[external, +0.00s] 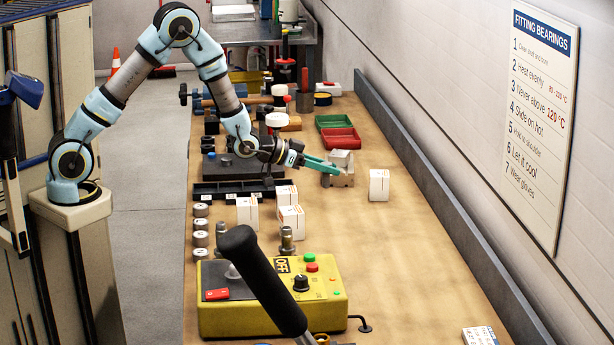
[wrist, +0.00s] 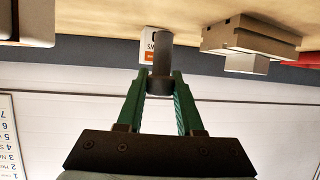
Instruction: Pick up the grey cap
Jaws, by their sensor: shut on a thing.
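The grey cap (wrist: 160,72) shows in the wrist view as a dark grey, stepped round piece, narrow at one end and wider where the fingers meet it. My gripper (wrist: 160,84) has its two green fingers closed on the wider part. I cannot make out the cap there against the fingers and blocks.
A white box (external: 379,186) stands to the right of the gripper; several more white boxes (external: 291,220) stand nearer. Green and red trays (external: 340,141) lie behind. A black rack (external: 225,190) is at left. The yellow control box (external: 325,310) is in front. Bench right of centre is clear.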

